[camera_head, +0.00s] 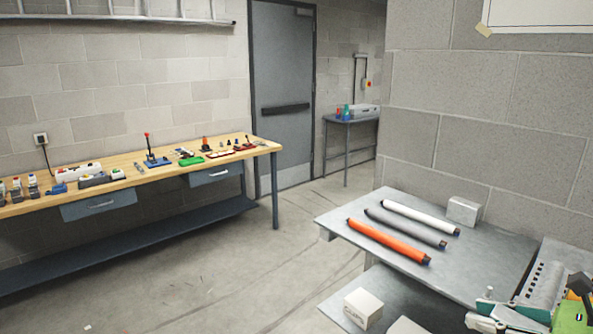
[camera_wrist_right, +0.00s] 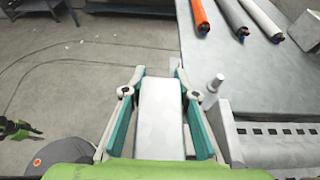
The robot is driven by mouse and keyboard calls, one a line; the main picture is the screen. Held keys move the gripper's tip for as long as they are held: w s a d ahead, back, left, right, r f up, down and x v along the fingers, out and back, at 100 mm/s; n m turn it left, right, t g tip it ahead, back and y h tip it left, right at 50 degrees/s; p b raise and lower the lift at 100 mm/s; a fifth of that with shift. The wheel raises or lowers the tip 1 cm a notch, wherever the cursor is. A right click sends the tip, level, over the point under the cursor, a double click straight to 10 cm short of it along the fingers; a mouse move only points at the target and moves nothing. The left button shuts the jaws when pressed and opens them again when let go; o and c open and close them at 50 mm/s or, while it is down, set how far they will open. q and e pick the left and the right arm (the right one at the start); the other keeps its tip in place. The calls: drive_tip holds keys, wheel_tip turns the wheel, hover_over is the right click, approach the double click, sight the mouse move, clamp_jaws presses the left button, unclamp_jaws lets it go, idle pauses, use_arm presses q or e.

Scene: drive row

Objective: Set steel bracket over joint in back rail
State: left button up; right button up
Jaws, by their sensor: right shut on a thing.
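My right gripper (camera_wrist_right: 160,85) has teal fingers and is shut on a pale grey, plain rectangular piece, the steel bracket (camera_wrist_right: 160,118) by its place in the jaws. Its full shape cannot be made out. The fingers point away from the wrist, over the table's left edge. In the head view my right gripper (camera_head: 483,314) is at the bottom right, partly cut off. A grey slotted rail (camera_head: 541,284) lies beside it on the right; the slots also show in the right wrist view (camera_wrist_right: 265,142). I cannot pick out a joint or tell which rail is the back one.
On the grey table (camera_head: 467,262) lie orange (camera_head: 389,242), grey (camera_head: 405,229) and white (camera_head: 420,217) rolls and a pale block (camera_head: 463,211). A labelled white box (camera_head: 363,307) sits lower down. A wooden workbench (camera_head: 225,155) stands left.

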drive_tip(key=s+a+f+n+g+y, duration=0.1)
drive_tip(key=s+a, duration=0.3)
drive_tip(key=a, duration=0.4)
drive_tip(key=s+a+f+n+g+y, duration=0.1)
drive_tip(key=s+a+f, duration=0.3)
drive_tip(key=a, duration=0.4)
drive_tip(key=shift+s+a+n, duration=0.15)
drive_tip(key=shift+s+n, duration=0.25)
drive_tip(key=shift+s, duration=0.25)
drive_tip(key=shift+f, duration=0.15)
